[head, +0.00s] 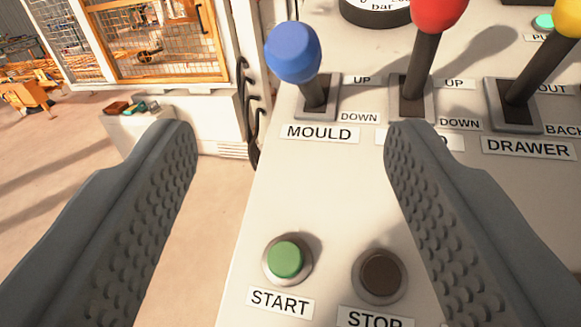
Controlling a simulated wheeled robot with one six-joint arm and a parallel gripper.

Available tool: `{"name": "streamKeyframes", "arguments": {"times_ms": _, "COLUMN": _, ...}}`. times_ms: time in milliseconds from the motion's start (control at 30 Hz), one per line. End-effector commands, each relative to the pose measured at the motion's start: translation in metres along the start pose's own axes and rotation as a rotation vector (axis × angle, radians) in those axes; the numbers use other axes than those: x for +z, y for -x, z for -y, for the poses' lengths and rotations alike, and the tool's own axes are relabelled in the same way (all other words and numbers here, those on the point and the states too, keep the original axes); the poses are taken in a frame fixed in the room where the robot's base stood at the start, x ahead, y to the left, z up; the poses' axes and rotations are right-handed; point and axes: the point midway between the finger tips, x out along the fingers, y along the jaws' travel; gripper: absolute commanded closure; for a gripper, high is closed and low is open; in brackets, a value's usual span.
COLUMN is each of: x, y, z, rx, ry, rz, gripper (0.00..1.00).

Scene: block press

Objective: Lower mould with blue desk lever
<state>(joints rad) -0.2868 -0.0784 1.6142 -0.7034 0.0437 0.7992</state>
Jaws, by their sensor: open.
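The blue-knobbed lever (293,53) stands on the desk at upper centre, in a slotted plate over the label MOULD. UP and DOWN labels sit to the right of its slot. Its dark shaft tilts, with the knob toward the upper left, nearer the UP end. My gripper (290,140) is open and empty, its two ribbed grey fingers wide apart at left and right. The blue knob lies beyond the fingertips, between them in the picture, and neither finger appears to touch it. The mould itself cannot be made out.
A red-knobbed lever (425,58) and a yellow-knobbed DRAWER lever (530,80) stand right of the blue one. A green START button (286,259) and a dark STOP button (380,276) are below. A gauge (376,8) is at the top. A caged machine (160,45) stands behind, left.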

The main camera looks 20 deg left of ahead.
Motion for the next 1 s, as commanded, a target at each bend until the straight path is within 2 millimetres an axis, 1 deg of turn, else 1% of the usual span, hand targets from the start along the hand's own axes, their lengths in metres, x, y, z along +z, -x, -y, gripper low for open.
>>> {"name": "streamKeyframes", "arguments": {"times_ms": 467, "x": 0.001, "y": 0.002, "z": -0.001, "rx": -0.002, "ry": 0.008, "rz": 0.002, "gripper": 0.41}}
{"name": "streamKeyframes", "arguments": {"times_ms": 1000, "x": 0.006, "y": 0.016, "z": -0.005, "rx": -0.015, "ry": 0.093, "rz": 0.003, "gripper": 0.41}}
